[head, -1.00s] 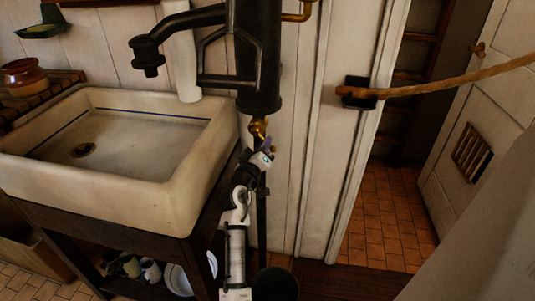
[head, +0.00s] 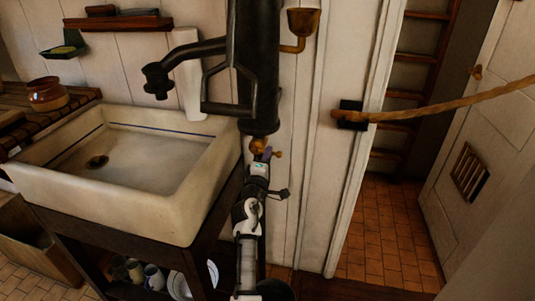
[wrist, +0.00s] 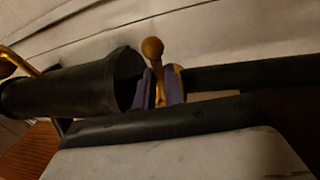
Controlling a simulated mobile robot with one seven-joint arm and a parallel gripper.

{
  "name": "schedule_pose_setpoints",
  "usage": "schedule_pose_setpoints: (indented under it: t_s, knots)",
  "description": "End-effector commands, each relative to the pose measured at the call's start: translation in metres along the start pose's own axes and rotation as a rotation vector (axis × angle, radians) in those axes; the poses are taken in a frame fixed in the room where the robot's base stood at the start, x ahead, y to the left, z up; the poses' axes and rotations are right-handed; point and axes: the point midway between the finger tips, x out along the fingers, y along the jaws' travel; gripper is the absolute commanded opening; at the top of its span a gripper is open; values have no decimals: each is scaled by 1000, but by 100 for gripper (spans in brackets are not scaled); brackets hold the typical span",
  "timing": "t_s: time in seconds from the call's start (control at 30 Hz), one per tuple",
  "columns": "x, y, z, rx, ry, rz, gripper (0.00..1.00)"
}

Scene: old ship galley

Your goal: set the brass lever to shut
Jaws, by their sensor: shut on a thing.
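The brass lever (wrist: 153,50) has a round ball end and sits just below the lower end of a black pump cylinder (head: 258,75). In the wrist view my gripper (wrist: 160,87) has its purple pads on either side of the lever's stem, with the ball end sticking out past them. In the head view my gripper (head: 266,154) is at the brass fitting (head: 257,145) under the cylinder.
A white sink (head: 120,215) on a dark stand is close on the left. A brass cup (head: 303,22) juts from the cylinder's right. A rope (head: 450,108) crosses the doorway at right. A dark pipe (wrist: 245,75) runs near my gripper.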

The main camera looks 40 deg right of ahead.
Motion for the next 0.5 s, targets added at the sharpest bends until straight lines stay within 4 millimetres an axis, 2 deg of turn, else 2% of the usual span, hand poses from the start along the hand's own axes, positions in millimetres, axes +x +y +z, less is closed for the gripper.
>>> schedule_pose_setpoints:
  t_s: [0.5]
  knots:
    - [0, 3, 0, -48, 10, 2, 0]
